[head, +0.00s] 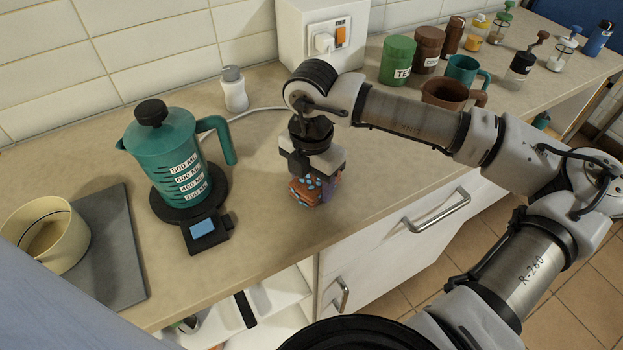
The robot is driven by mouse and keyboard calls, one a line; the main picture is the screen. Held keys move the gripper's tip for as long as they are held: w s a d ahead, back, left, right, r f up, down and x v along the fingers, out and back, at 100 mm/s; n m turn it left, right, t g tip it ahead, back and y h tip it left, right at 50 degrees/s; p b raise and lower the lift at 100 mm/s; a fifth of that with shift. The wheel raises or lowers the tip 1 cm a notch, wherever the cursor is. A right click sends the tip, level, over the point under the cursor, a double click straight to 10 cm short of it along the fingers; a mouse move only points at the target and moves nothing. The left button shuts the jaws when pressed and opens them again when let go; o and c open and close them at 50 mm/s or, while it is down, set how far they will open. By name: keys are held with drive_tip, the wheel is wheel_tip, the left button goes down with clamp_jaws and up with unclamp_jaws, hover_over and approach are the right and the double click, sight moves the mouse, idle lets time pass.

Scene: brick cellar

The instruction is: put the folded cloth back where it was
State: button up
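The folded cloth (306,193) is orange-red with light blue dots and a purple part. It is at the counter's front half, right of the teal jug. My gripper (314,172) points down from above, with its grey fingers around the upper part of the cloth. It looks shut on the cloth. The fingers hide the top of the cloth. I cannot tell whether the cloth's lower edge touches the counter (270,235).
A teal jug (166,155) stands on a black scale (206,233) to the left. A cream bowl (45,235) sits on a grey board (112,245). Jars and mugs (465,75) stand at the right. The counter's front edge is close.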

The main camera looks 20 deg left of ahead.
sight(312, 180)
drive_tip(key=o, duration=0.4)
wheel_tip(312, 180, up, 12)
drive_tip(key=b, duration=0.1)
drive_tip(key=shift+r, duration=0.2)
